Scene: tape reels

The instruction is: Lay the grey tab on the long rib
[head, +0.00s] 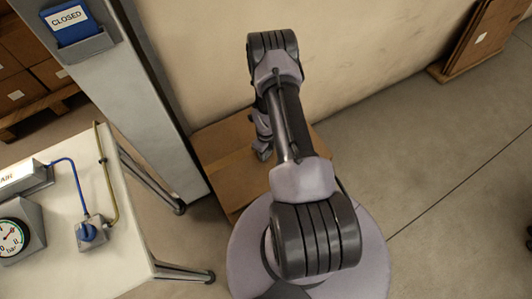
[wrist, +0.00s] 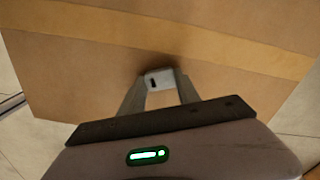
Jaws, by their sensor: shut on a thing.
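My gripper (wrist: 160,85) is shut on a small light grey piece, which I take to be the grey tab (wrist: 159,77). The tab has a small dark slot and sits between the fingertips, over a brown cardboard surface. I cannot tell whether it touches the cardboard. In the head view my gripper (head: 263,152) is low over a cardboard box (head: 222,178) by the wall, partly hidden by my arm; the tab cannot be made out there. I cannot make out a long rib in either view.
The cardboard carries a lighter tape-like band (wrist: 200,38). A grey post (head: 130,90) with a blue CLOSED sign (head: 66,19) stands left of the box. A white table (head: 120,255) with a gauge (head: 14,237) is at lower left. Floor on the right is largely clear.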

